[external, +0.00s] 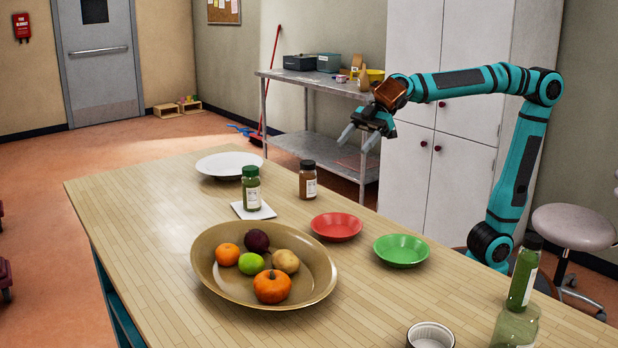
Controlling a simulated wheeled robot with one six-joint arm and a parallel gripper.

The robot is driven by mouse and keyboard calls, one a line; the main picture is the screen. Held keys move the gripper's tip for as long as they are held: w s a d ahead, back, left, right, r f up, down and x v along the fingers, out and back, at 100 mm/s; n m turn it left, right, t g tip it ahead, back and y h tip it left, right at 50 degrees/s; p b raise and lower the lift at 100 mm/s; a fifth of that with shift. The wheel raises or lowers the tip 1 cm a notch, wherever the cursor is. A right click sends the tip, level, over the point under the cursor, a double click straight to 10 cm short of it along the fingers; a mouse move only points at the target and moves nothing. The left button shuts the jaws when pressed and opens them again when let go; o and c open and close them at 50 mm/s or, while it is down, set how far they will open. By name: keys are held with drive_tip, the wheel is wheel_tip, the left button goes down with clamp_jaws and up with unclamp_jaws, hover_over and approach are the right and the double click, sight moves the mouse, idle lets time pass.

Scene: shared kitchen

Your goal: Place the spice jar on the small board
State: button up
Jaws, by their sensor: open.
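A jar with green contents and a dark lid (251,188) stands upright on the small white board (268,212), which lies on the wooden table. A second jar, with brown contents and a dark lid (308,181), stands upright on the bare table to the right of the board. The frame does not show which of the two is the spice jar. My gripper (358,140) is open and empty, its fingers apart. It is in the air above the table's far side, up and to the right of both jars and touching neither.
A white plate (229,163) lies behind the green jar. A red dish (336,227), a green dish (401,249) and a wide fruit bowl (211,273) stand nearer. A tall green bottle (523,275) and a white ramekin (430,336) are at front right. The table's left part is clear.

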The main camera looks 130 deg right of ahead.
drive_tip(key=s+a+t, duration=0.2)
drive_tip(key=s+a, duration=0.3)
drive_tip(key=s, duration=0.3)
drive_tip(key=s+a+r+m+t, duration=0.1)
drive_tip(key=s+a+t, duration=0.1)
drive_tip(key=s+a, duration=0.3)
drive_tip(key=s+a+t+h, duration=0.1)
drive_tip(key=s+a, duration=0.4)
drive_tip(key=s, duration=0.8)
drive_tip(key=shift+a+r+m+t, duration=0.3)
drive_tip(key=shift+a+t, duration=0.1)
drive_tip(key=shift+t, duration=0.1)
